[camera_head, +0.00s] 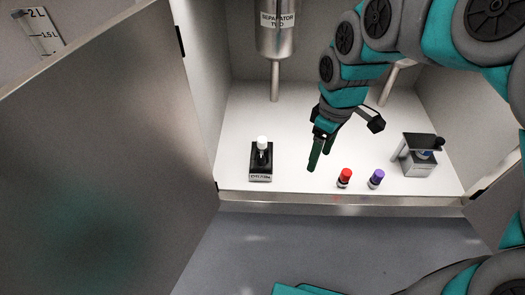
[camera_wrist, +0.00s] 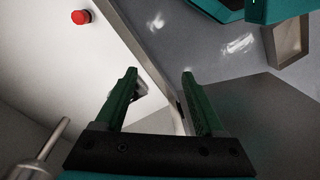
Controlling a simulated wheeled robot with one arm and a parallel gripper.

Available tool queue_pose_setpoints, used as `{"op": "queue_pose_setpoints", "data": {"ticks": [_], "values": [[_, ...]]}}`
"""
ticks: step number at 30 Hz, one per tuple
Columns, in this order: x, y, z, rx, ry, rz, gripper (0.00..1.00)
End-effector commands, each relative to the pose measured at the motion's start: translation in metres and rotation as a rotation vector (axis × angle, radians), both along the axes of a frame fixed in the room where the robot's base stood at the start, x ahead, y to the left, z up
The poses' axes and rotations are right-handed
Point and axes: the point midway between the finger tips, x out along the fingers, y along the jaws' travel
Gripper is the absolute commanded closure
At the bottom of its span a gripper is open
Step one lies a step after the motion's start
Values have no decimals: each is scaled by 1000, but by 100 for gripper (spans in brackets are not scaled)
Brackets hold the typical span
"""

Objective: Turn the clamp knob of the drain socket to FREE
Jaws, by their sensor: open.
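No part reads clearly as the drain socket, and no FREE mark is legible. A black block (camera_head: 261,160) with a white-topped upright part (camera_head: 262,143) and a small label stands at the left of the white cabinet floor. A grey block (camera_head: 419,160) with a dark plate and a black knob (camera_head: 438,141) stands at the right. I cannot tell which bears the clamp knob. My gripper (camera_head: 320,158) is open and empty above the floor between them, fingers down. In the wrist view its fingers (camera_wrist: 160,75) are apart; a small object is partly hidden behind the left one.
A red-capped vial (camera_head: 345,177) and a purple-capped vial (camera_head: 376,178) stand near the front edge. The open door (camera_head: 100,150) fills the left; a raised sill (camera_head: 330,200) runs along the front.

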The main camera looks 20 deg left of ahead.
Motion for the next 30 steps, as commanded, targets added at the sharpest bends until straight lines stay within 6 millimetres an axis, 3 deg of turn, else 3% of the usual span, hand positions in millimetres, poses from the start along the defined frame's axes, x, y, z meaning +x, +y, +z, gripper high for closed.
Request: {"op": "queue_pose_setpoints", "data": {"ticks": [3,8,16,21,30], "values": [[33,43,-26,26,-11,192,29],[67,88,-57,43,-33,400,29],[113,156,-129,31,-65,722,29],[129,178,-161,6,-79,850,29],[136,186,-181,-7,-87,906,29]]}}
